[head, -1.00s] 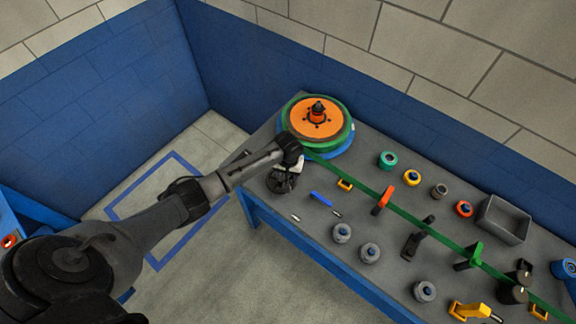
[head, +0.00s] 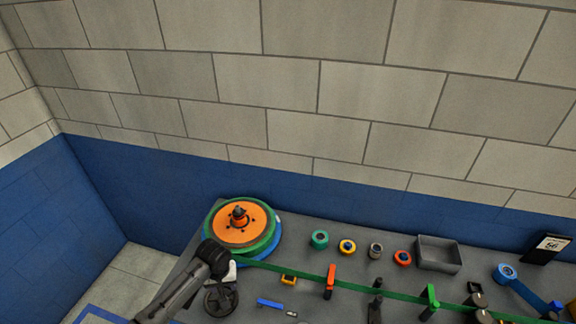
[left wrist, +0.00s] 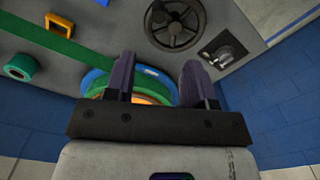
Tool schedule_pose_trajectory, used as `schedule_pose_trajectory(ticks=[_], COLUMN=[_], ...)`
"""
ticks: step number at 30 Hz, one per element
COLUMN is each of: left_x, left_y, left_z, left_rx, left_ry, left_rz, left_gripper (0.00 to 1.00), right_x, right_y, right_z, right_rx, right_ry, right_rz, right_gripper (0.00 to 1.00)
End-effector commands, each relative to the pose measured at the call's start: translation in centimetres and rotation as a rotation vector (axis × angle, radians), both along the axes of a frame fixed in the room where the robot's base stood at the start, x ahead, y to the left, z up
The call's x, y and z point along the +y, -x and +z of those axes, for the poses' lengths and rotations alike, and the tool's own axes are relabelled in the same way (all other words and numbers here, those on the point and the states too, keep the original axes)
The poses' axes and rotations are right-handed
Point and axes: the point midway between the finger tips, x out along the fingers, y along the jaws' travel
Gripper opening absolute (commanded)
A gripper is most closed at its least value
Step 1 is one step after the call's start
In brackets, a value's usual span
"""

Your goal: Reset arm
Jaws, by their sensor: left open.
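My left arm comes in from the bottom left in the head view, and its dark wrist (head: 213,257) is beside the spool at the table's left end. The fingertips are hard to make out there. In the left wrist view my left gripper (left wrist: 158,65) has its two purple-grey fingers apart with nothing held between them. The spool, with an orange top (head: 255,216) over green and blue discs, shows partly behind the fingers. My right gripper is in neither view.
A green strap (head: 305,273) runs from the spool along the grey table. A dark handwheel (head: 222,300) is just below my wrist. Several small rings, an orange post (head: 330,281) and a grey bin (head: 439,254) stand on the table. A wall rises behind.

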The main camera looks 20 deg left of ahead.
Motion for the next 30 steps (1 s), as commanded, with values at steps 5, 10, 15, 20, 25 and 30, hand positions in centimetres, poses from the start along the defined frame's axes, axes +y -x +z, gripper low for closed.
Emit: schedule_pose_trajectory(ticks=[5, 10, 15, 20, 25, 30], left_x=[0.0, 0.3, -0.4, -2.3, -5.9, -9.4], left_y=[0.0, -0.2, -2.1, -3.9, -3.0, 3.3], left_z=[0.0, 0.0, 3.8, 10.0, 16.7, 20.5], left_rx=[0.0, -0.008, -0.132, -0.308, -0.513, -0.67], left_ry=[0.0, -0.017, -0.142, -0.266, -0.38, -0.415], left_rz=[-0.041, -0.205, -0.482, -0.666, -0.804, -0.833], left_gripper=[0.5, 0.5, 0.5, 0.5, 0.5, 0.5], right_x=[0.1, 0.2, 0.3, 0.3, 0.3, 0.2], right_y=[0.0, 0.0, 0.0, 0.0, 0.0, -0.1], right_z=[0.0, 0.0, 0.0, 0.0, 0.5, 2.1], right_rx=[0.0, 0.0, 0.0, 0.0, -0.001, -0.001], right_ry=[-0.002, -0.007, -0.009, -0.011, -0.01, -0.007], right_rz=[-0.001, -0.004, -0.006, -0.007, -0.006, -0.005], right_gripper=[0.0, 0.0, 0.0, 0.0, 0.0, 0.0])
